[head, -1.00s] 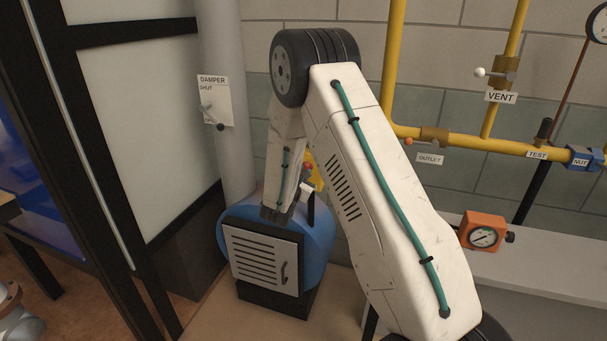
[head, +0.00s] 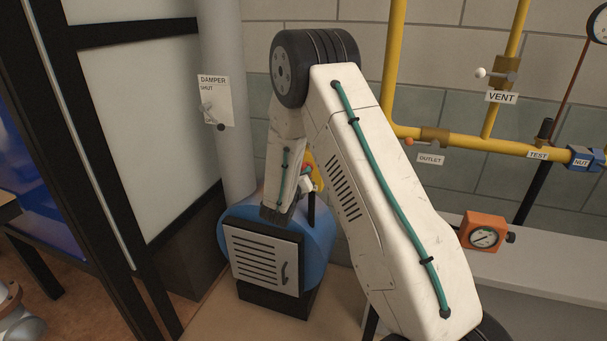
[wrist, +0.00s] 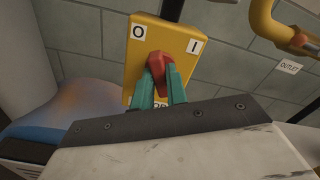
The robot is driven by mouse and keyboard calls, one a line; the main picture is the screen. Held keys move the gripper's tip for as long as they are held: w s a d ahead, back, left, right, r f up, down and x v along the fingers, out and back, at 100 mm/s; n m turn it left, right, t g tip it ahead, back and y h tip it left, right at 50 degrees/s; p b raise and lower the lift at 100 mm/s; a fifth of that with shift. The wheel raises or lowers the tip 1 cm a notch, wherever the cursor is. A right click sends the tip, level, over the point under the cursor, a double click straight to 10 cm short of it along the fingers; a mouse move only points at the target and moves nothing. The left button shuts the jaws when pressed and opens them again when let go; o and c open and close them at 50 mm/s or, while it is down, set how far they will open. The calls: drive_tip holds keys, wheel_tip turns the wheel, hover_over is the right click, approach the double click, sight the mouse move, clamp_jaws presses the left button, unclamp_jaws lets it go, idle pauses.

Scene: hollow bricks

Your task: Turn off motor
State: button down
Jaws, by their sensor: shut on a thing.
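A yellow switch plate (wrist: 138,58) carries an O mark at its upper left and an I mark at its upper right. A red knob (wrist: 157,62) sits in its middle, its visible end pointing up the plate between the two marks. My gripper (wrist: 160,78) has its teal fingers shut on the red knob, one finger on each side. In the head view, the yellow plate (head: 317,180) shows only as a sliver behind my arm.
A blue rounded machine (head: 318,238) with a louvred front stands below my wrist. A grey pipe with a damper lever (head: 209,112) rises at the left. Yellow pipes (head: 465,145) with valves and an orange gauge (head: 484,232) on a ledge are at the right.

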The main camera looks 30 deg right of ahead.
drive_tip(key=shift+n, duration=0.7)
drive_tip(key=shift+a, duration=0.1)
drive_tip(key=c, duration=1.4)
unclamp_jaws()
drive_tip(key=v, duration=0.7)
drive_tip(key=shift+s+a, duration=0.15)
drive_tip(key=shift+a, duration=0.15)
